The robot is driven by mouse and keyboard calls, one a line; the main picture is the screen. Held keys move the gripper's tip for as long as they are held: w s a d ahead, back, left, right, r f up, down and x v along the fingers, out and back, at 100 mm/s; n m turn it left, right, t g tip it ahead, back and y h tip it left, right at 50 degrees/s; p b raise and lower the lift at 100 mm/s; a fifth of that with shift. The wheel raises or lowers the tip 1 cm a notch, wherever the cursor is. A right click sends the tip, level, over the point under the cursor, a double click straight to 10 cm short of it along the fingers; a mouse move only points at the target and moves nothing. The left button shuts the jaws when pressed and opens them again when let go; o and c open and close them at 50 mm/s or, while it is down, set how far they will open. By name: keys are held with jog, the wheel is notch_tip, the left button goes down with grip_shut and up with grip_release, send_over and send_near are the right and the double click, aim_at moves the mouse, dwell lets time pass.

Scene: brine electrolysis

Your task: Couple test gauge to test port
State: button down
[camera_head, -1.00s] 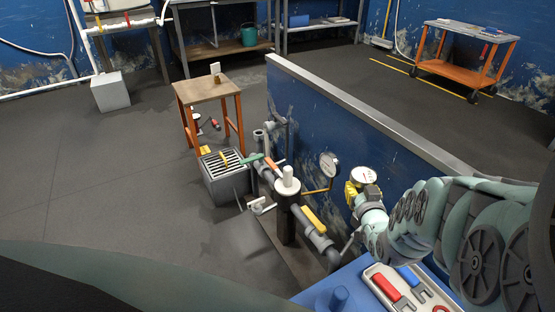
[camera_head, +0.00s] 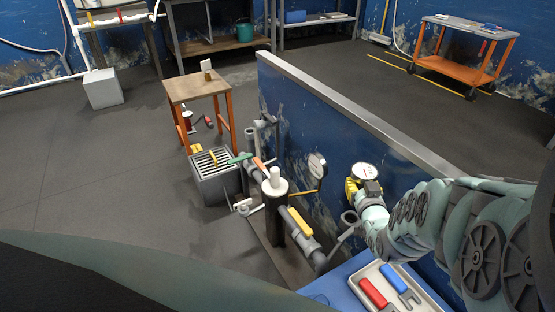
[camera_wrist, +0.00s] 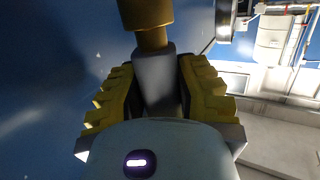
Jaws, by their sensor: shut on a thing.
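My gripper (camera_head: 354,188) has yellow fingers. It is shut on the test gauge (camera_head: 365,171), which has a round white dial and is held up in front of the blue partition. In the wrist view the yellow fingers (camera_wrist: 155,88) close on both sides of a grey stem (camera_wrist: 155,72) with a brass fitting (camera_wrist: 147,14) above it. A second round gauge (camera_head: 317,165) stands to the left on the pipework, beside a yellow tube. I cannot tell which fitting on the pipework (camera_head: 300,220) is the test port. The held gauge appears apart from the pipes.
The blue partition (camera_head: 340,140) with its grey top edge runs behind the gripper. A tray (camera_head: 419,296) with red- and blue-handled tools lies below. A pump-like post with a white cap (camera_head: 275,182), yellow lever (camera_head: 300,221) and grated box (camera_head: 215,180) stand left.

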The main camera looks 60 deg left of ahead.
jog(key=shift+f+b, duration=2.05)
jog(key=shift+f, duration=0.55)
jog(key=shift+f+b, duration=1.95)
jog(key=shift+f, duration=0.2)
dwell(1.8)
jog(key=shift+d+f, duration=0.1)
jog(key=shift+f, duration=0.15)
dwell(0.6)
jog(key=c, duration=0.7)
grip_release()
